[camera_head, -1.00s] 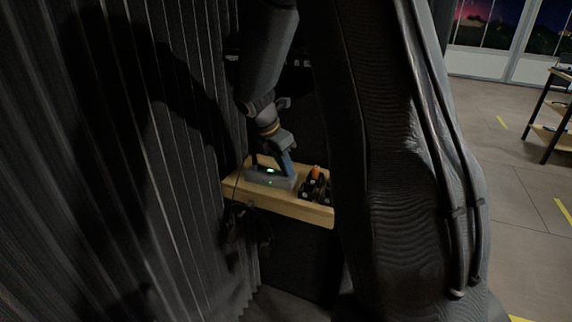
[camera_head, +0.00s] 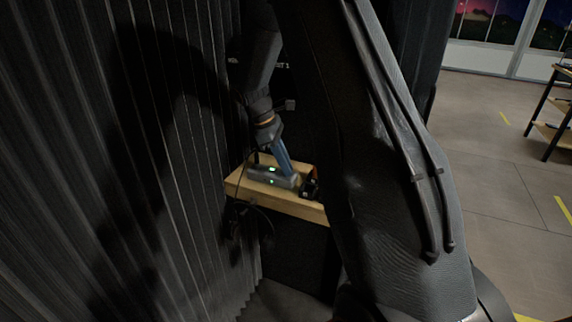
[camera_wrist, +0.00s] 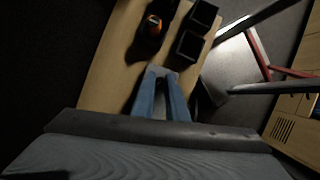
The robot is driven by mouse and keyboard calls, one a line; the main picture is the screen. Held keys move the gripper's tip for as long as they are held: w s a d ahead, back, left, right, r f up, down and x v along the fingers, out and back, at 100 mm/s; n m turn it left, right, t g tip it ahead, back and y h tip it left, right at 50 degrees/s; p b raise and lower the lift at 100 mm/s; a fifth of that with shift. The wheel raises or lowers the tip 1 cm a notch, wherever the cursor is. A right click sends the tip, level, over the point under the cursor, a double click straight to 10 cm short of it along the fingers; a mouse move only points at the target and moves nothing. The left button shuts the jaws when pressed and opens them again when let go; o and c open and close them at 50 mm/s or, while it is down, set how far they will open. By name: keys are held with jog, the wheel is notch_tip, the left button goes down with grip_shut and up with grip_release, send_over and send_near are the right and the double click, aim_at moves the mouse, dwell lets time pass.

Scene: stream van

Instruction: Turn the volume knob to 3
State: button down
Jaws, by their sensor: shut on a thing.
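A small grey box with green lights (camera_head: 270,180) sits on a wooden shelf (camera_head: 285,206) in the head view. My gripper (camera_head: 291,175) reaches down with its blue fingers to the right end of this box. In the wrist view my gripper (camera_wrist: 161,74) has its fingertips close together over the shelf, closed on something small. The volume knob itself is hidden at the fingertips, and its number marks cannot be read. The fingers lean slightly in the head view.
Black open boxes (camera_wrist: 188,46) and an orange-tipped item (camera_wrist: 153,25) stand on the shelf close to the fingers. A pleated dark curtain (camera_head: 150,160) hangs at left. A dark cable loops below the shelf. Open floor (camera_head: 490,180) lies at right.

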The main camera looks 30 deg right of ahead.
jog(key=shift+m, duration=0.6)
jog(key=c, duration=1.7)
grip_release()
jog(key=shift+c, duration=0.2)
